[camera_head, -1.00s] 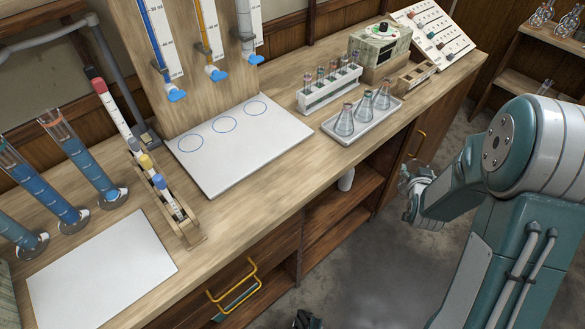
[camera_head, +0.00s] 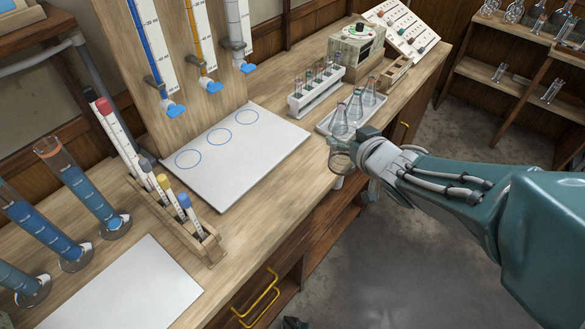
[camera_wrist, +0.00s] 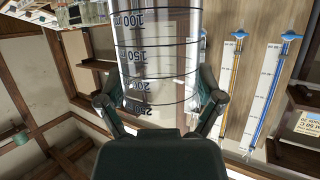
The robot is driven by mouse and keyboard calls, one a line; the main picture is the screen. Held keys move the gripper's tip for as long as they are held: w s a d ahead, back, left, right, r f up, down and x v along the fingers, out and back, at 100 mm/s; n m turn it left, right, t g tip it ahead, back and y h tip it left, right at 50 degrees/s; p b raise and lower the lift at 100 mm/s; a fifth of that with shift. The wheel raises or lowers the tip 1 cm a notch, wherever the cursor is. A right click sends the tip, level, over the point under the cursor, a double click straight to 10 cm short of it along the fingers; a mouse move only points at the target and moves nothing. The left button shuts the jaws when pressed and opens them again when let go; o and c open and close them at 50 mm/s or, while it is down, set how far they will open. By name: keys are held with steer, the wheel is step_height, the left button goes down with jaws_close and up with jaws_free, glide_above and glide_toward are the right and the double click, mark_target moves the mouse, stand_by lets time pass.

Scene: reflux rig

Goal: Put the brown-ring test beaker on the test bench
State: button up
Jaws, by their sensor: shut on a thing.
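My gripper (camera_head: 356,160) is shut on a clear glass beaker (camera_head: 339,161), held at the front edge of the wooden bench (camera_head: 268,198), just in front of the flask tray in the head view. In the wrist view the beaker (camera_wrist: 160,50) fills the space between the two fingers of my gripper (camera_wrist: 161,98). Black graduation lines and numbers show on its wall. No content can be made out in it. Whether it touches the bench cannot be told.
A white board (camera_head: 240,160) with three blue circles lies under the burettes. A tray (camera_head: 325,127) of conical flasks and a test-tube rack (camera_head: 310,100) stand right of it. A wooden pen-like rack (camera_head: 205,245) and tall blue cylinders (camera_head: 90,195) stand left. A white sheet (camera_head: 140,290) lies in front.

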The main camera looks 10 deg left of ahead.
steer(key=w+a+f, duration=0.1)
steer(key=a+f, duration=0.2)
steer(key=f, duration=0.1)
steer(key=w+a+f, duration=0.2)
steer(key=a+f, duration=0.2)
steer(key=w+a+f, duration=0.1)
steer(key=a+f, duration=0.2)
steer(key=f, duration=0.1)
steer(key=shift+w+a, duration=0.25)
steer(key=shift+a, duration=0.15)
steer(key=shift+a+f, duration=0.1)
steer(key=shift+f, duration=0.25)
steer(key=shift+a, duration=0.25)
steer(key=o, duration=0.8)
steer(key=shift+f, duration=0.15)
steer(key=shift+c, duration=0.2)
steer(key=shift+o, duration=0.7)
steer(key=shift+d, duration=0.2)
